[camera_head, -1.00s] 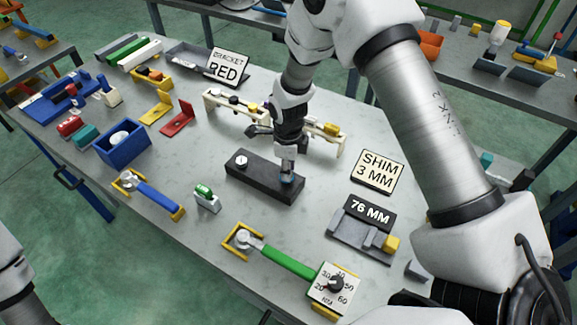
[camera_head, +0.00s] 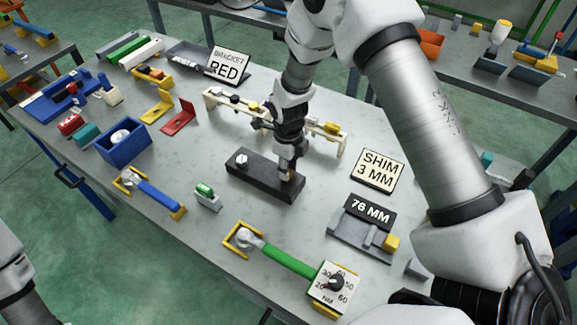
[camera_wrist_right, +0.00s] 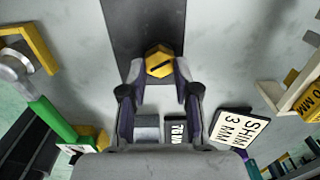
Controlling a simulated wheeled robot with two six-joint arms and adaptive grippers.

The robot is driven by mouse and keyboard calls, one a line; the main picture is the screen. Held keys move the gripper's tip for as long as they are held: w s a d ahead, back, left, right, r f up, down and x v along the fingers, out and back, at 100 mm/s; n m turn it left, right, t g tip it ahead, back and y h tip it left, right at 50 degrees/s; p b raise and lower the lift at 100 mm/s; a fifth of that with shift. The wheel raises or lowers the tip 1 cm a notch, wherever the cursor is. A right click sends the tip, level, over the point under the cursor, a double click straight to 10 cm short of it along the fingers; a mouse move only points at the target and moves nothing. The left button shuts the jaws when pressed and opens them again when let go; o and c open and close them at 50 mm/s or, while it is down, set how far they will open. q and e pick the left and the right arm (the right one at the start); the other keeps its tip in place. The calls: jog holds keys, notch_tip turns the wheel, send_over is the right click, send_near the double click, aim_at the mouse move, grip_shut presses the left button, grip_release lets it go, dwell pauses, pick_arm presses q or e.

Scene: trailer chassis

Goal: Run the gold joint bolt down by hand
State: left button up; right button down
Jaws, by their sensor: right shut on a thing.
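The gold bolt (camera_wrist_right: 160,62) has a hex head with a dark slot and stands at the near right end of a dark block (camera_head: 250,177). My right gripper (camera_head: 287,168) points down over that end of the block. In the right wrist view the two fingertips (camera_wrist_right: 160,70) are shut on the gold bolt's head from both sides. The bolt's shank is hidden, so I cannot tell how deep it sits. A silver bolt (camera_head: 242,159) stands at the block's other end. My left gripper is out of view.
A cream rack (camera_head: 222,104) with bolts stands just behind my right gripper. A green-handled torque wrench (camera_head: 288,262) lies in front. A "SHIM 3 MM" sign (camera_head: 378,170) and a "76 MM" sign (camera_head: 369,211) stand at the right. Bare table lies left of the block.

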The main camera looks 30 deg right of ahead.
jog(key=c, duration=1)
grip_release()
jog(key=shift+w+r, duration=0.2)
jog(key=shift+o, duration=0.8)
jog(key=shift+f, duration=0.1)
jog(key=shift+s, duration=0.1)
notch_tip(320, 180, up, 12)
